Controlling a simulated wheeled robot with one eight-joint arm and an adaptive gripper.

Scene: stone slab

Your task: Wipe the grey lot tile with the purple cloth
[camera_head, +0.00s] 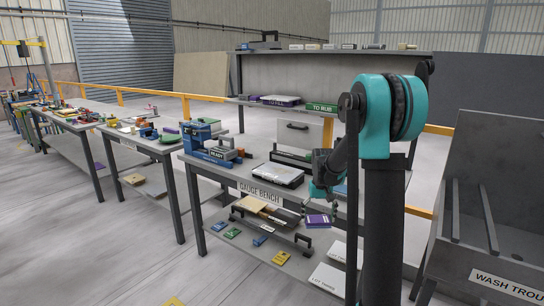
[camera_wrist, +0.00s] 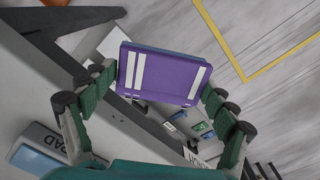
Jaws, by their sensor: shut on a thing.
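The purple cloth (camera_head: 318,221) is a small folded block with white stripes. It fills the middle of the wrist view (camera_wrist: 160,75). My gripper (camera_wrist: 158,92) is shut on it, one green-padded finger at each side. In the head view my gripper (camera_head: 320,209) hangs at the front edge of the gauge bench, with the cloth in the air near the lower shelf. I cannot pick out the grey lot tile for sure. A pale lettered plate (camera_head: 328,279) lies on the lower shelf, below and apart from the cloth; its lettering is too small to read surely.
The gauge bench (camera_head: 222,171) carries a blue vise (camera_head: 207,141) and a dark-framed case (camera_head: 277,174). Its lower shelf holds boards with handles (camera_head: 264,208) and small coloured tags (camera_head: 280,257). A wash trough (camera_head: 505,225) stands right. Open floor (camera_head: 140,235) lies left.

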